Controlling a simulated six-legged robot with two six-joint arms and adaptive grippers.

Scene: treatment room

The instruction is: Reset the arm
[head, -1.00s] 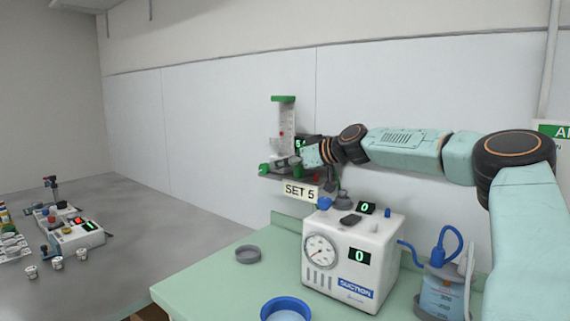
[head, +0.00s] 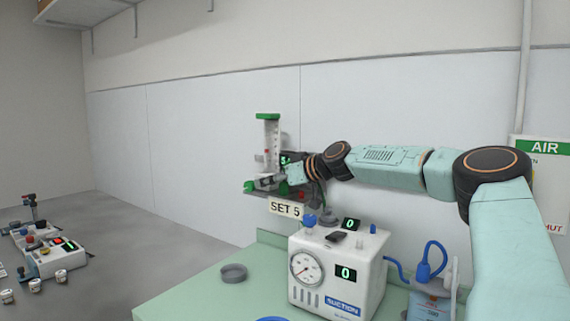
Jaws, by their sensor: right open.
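My right arm reaches in from the right, above the counter. My right gripper (head: 259,183) is open at the wall-mounted flowmeter unit (head: 268,140), which has a green top, a clear scale tube and a small green display. The gripper's fingers are beside the lower part of the unit, near a green knob (head: 251,186); I cannot tell whether they touch it. A sign reading SET 5 (head: 285,208) hangs just below. My left gripper is not in view.
A white suction unit (head: 335,270) with a gauge stands on the green counter (head: 190,300) below my arm. A grey dish (head: 233,273) and a suction jar (head: 430,299) flank it. Devices and small cups (head: 35,286) are at far left.

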